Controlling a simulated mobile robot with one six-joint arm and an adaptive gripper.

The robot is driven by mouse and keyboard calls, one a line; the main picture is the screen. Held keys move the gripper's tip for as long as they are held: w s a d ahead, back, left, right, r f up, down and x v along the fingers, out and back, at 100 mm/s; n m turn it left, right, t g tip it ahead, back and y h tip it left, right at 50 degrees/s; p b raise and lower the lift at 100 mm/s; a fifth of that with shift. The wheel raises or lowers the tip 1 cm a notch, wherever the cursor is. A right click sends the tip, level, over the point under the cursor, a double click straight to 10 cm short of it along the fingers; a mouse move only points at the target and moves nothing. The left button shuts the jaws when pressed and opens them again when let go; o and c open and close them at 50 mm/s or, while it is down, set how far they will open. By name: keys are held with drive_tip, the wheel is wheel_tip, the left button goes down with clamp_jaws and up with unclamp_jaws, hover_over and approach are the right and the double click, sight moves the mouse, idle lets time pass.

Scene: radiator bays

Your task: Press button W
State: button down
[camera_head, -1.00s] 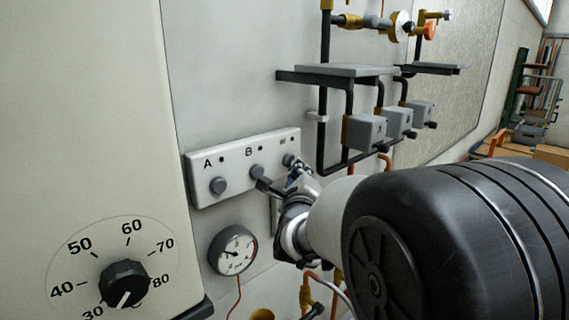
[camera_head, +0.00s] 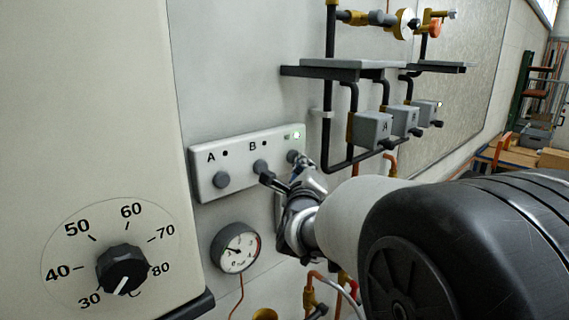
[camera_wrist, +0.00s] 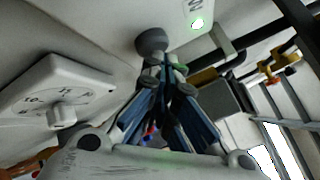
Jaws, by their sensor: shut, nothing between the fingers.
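The white button panel (camera_head: 250,162) on the wall carries grey round buttons A (camera_head: 222,180), B (camera_head: 260,167) and W (camera_head: 292,156). The lamps beside A and B are dark. My gripper (camera_head: 301,164) is shut and empty, with its tips at button W. In the wrist view my gripper's tips (camera_wrist: 160,62) meet or nearly meet the grey button W (camera_wrist: 151,41); exact contact is hard to tell.
A pressure gauge (camera_head: 236,248) hangs below the panel. A large cream housing with a black dial (camera_head: 122,270) stands at left. Grey valve boxes (camera_head: 372,130) on dark pipes and a shelf (camera_head: 345,68) are up to the right. A white dial box (camera_wrist: 65,95) shows in the wrist view.

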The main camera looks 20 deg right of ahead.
drive_tip(key=s+d+b, duration=0.2)
drive_tip(key=s+b, duration=0.2)
drive_tip(key=s, duration=0.1)
drive_tip(key=shift+s, duration=0.35)
idle(0.3)
drive_tip(key=s+a+f+n+g+y, duration=0.4)
drive_tip(key=s+a+f+n+y, duration=0.45)
drive_tip(key=a+n, duration=0.6)
drive_tip(key=s+a+f+n+g, duration=0.1)
drive_tip(key=s+f+n+g, duration=0.1)
drive_tip(key=s+f+n, duration=0.2)
drive_tip(key=s+a+f+n+g, duration=0.1)
drive_tip(key=s+f+n+g, duration=0.2)
drive_tip(key=s+n, duration=0.4)
drive_tip(key=s+a+f+n+g, duration=0.1)
drive_tip(key=s+f+n+g, duration=0.2)
drive_tip(key=s, duration=0.8)
wheel_tip(320, 180, down, 2)
drive_tip(key=n, duration=0.3)
drive_tip(key=shift+s+f, duration=0.25)
